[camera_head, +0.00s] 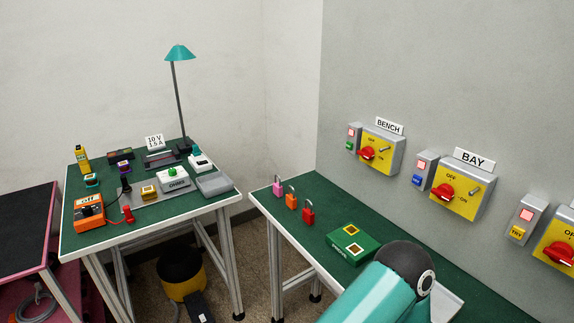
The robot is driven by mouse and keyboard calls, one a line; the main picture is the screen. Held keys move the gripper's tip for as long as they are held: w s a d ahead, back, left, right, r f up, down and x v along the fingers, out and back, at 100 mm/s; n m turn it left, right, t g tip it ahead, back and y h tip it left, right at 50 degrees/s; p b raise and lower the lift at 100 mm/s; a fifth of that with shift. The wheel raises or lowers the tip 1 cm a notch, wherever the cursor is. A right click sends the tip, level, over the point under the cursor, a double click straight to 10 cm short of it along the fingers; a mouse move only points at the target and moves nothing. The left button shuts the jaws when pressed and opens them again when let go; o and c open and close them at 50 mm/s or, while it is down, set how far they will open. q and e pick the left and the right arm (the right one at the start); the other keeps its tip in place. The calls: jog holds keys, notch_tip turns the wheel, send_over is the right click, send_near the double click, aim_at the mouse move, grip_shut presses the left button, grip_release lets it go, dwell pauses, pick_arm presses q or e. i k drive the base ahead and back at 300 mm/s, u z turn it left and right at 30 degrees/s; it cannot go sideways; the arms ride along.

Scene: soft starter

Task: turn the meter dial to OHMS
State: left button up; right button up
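The orange meter (89,212) stands near the front left corner of the left green-topped table. Its display appears to read "OFF". A dark dial shows low on its face, but it is too small to tell where it points. A red probe (128,214) stands on the table just right of the meter, and a dark lead runs nearby. Neither gripper is in view. A teal arm link of mine with a dark round joint fills the bottom right, over the right bench. Nothing of mine is near the meter.
Padlocks and a green box (352,244) are on the right bench. A gap separates the tables, with a yellow-black bin (182,277) below.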

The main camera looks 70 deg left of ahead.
aim_at(87, 210)
jog(key=z, duration=0.25)
jog(key=i, duration=0.2)
jog(key=u, duration=2.55)
jog(key=i, duration=0.2)
jog(key=u, duration=1.6)
jog(key=k, duration=0.45)
jog(key=u, duration=0.5)
jog(key=i, duration=1.5)
jog(key=z, duration=0.4)
